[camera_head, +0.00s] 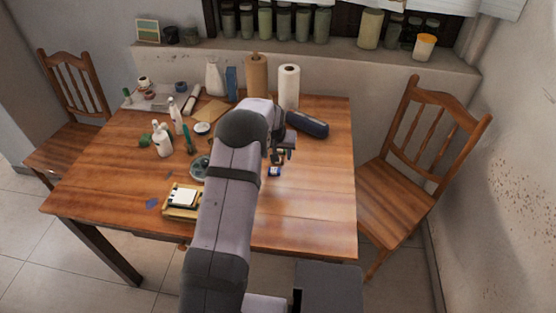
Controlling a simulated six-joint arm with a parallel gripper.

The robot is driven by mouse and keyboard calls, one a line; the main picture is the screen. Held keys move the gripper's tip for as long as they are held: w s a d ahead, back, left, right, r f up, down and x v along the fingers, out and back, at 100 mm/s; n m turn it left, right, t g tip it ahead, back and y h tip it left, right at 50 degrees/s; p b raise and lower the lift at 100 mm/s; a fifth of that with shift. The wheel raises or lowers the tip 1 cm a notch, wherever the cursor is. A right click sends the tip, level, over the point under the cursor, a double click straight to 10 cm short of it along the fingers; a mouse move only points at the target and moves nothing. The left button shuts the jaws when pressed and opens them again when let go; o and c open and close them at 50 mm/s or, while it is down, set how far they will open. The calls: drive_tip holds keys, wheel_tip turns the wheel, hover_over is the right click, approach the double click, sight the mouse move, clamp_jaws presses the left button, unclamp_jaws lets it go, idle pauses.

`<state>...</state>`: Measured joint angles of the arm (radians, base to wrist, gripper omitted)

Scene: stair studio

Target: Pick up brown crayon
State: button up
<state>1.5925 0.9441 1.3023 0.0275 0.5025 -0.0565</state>
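I cannot make out a brown crayon in the camera_head view; it may be hidden or too small to tell. My gripper (283,152) is over the middle of the wooden table (315,200), largely hidden by the end of my arm. Its fingers are small and dark here, so I cannot tell whether they are open or shut, or hold anything. A small blue and white item (274,172) lies on the table just below the gripper in the picture.
A dark blue case (307,123) lies right of my gripper. Behind it stand a white roll (289,86) and a brown roll (256,76). The table's right side is clear.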

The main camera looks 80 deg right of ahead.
drive_tip(key=shift+p+x, duration=0.55)
drive_tip(key=shift+x, duration=1.45)
drive_tip(key=c, duration=1.1)
